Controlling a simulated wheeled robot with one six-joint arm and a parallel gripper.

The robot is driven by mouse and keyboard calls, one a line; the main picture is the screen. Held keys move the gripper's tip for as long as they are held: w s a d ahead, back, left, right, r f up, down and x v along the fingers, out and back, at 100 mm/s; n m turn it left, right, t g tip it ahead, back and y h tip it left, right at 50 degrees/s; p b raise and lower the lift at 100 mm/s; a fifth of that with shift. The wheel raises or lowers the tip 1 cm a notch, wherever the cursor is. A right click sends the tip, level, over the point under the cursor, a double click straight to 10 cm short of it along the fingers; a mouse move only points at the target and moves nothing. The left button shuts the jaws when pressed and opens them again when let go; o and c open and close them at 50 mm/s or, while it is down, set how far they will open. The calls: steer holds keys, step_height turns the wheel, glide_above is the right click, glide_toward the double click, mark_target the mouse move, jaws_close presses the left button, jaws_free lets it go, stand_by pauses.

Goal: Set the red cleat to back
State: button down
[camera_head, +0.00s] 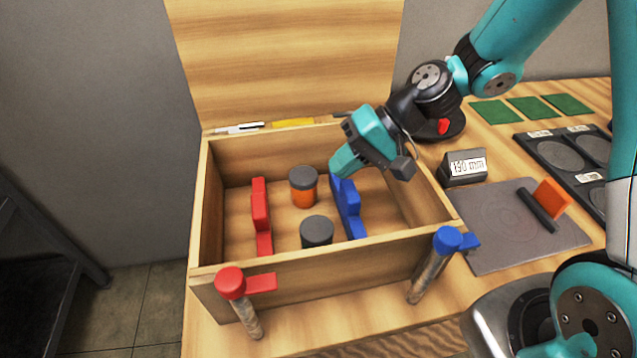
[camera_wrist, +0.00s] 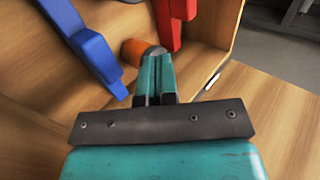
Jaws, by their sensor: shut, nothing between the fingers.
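A red stepped bar (camera_head: 261,217), which looks like the red cleat, lies along the left part of the open wooden box's floor. Part of it shows at the top of the wrist view (camera_wrist: 174,22). A matching blue bar (camera_head: 349,211) lies to the right, and it shows at the left of the wrist view (camera_wrist: 84,45). My gripper (camera_head: 340,162) is shut and empty, tilted down over the box's back right, close to the blue bar's back end. It is well apart from the red bar. The shut fingers (camera_wrist: 156,68) show in the wrist view.
An orange jar with a dark lid (camera_head: 304,187) and a dark round lid (camera_head: 317,231) stand between the bars. The wooden box (camera_head: 330,272) has walls all round and a raised lid. Red-capped (camera_head: 230,283) and blue-capped (camera_head: 447,240) posts stand at its front.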

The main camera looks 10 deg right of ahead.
mark_target(262, 220)
steer(key=x, duration=1)
steer(key=shift+s, duration=0.1)
steer(key=shift+a+r+p, duration=0.25)
steer(key=shift+a+p, duration=0.4)
steer(key=shift+a, duration=0.55)
steer(key=shift+a+f, duration=0.1)
steer(key=shift+a, duration=0.55)
